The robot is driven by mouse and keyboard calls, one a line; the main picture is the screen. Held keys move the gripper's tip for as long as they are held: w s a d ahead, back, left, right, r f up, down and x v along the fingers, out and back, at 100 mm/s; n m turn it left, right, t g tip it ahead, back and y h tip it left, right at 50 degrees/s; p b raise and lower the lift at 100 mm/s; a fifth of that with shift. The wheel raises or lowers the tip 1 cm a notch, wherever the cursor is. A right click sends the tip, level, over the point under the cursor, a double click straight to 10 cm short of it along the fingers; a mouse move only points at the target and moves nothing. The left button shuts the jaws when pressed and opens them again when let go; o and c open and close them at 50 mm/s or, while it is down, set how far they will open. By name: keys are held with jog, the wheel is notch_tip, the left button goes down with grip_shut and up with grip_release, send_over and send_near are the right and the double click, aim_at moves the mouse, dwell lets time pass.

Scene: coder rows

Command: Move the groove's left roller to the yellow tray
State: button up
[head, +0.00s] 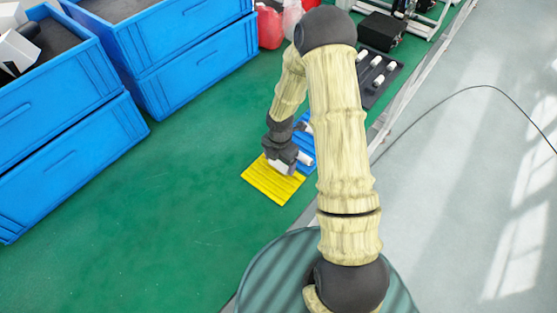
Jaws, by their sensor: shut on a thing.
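My gripper (281,160) is over the upper part of the yellow tray (272,191), shut on a white roller (279,167). The roller is partly covered by the fingers. I cannot tell whether it touches the tray. The yellow tray is flat and ridged and lies on the green floor. A blue tray (306,144) lies just beyond it to the right, partly hidden by my arm. White pieces show on or by the blue tray, one close beside the gripper (304,158). I cannot make out the groove clearly.
A black tray (372,95) with several white rollers lies at the upper right, partly behind my arm. Stacked blue crates (190,60) stand at the left. Red containers (269,28) stand at the back. Green floor left of the yellow tray is clear. A thin cable crosses the grey floor.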

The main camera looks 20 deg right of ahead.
jog(key=shift+f, duration=0.15)
jog(key=shift+a+f, duration=0.15)
jog(key=shift+f, duration=0.15)
dwell(0.4)
jog(key=o, duration=1)
jog(key=shift+r, duration=0.15)
notch_tip(320, 180, up, 17)
jog(key=shift+r+b, duration=0.1)
jog(key=shift+b, duration=0.25)
jog(key=shift+s, duration=0.15)
